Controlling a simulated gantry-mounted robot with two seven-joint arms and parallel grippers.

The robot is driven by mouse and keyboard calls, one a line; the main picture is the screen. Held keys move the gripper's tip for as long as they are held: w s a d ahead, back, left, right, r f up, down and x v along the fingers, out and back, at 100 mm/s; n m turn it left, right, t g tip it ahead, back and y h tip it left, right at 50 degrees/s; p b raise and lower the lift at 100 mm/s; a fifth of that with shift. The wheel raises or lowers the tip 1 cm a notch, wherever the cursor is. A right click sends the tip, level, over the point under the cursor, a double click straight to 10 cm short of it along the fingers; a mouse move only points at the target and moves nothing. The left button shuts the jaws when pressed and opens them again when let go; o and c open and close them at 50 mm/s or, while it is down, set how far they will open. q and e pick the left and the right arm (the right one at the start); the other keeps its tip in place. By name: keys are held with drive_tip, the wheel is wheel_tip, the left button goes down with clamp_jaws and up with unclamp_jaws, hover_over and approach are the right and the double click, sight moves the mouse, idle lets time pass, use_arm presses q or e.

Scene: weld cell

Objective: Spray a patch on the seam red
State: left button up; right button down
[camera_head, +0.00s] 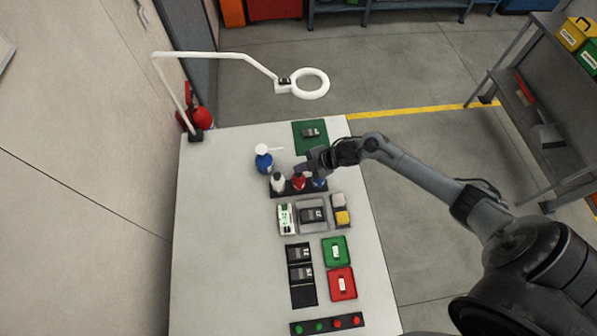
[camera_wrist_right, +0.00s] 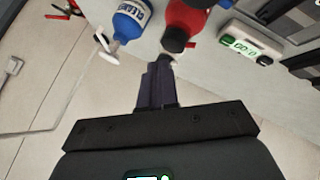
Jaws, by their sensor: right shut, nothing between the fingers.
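A red spray can (camera_head: 299,181) stands in a dark rack between a white can (camera_head: 278,182) and a blue can (camera_head: 320,183). My right gripper (camera_head: 302,167) is shut and empty, its fingertips close to the red can's top; in the head view I cannot tell whether they touch. In the right wrist view the shut fingers (camera_wrist_right: 160,66) point at the dark cap end of a red can (camera_wrist_right: 187,22). A small dark block (camera_head: 311,133) lies on a green mat (camera_head: 303,147); I cannot make out a seam. My left gripper is not in view.
A blue cleaner bottle (camera_head: 263,159) stands left of the rack. A white ring lamp (camera_head: 311,84) hangs over the table's far end. Green (camera_head: 336,251) and red (camera_head: 341,283) trays lie nearer. The table's left side (camera_head: 225,240) is clear.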

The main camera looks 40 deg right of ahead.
drive_tip(key=shift+f, duration=0.15)
drive_tip(key=shift+f, duration=0.25)
drive_tip(key=shift+f+b, duration=0.45)
drive_tip(key=shift+b, duration=0.05)
idle(0.7)
idle(0.3)
drive_tip(key=shift+r+p, duration=0.8)
drive_tip(key=shift+r, duration=0.1)
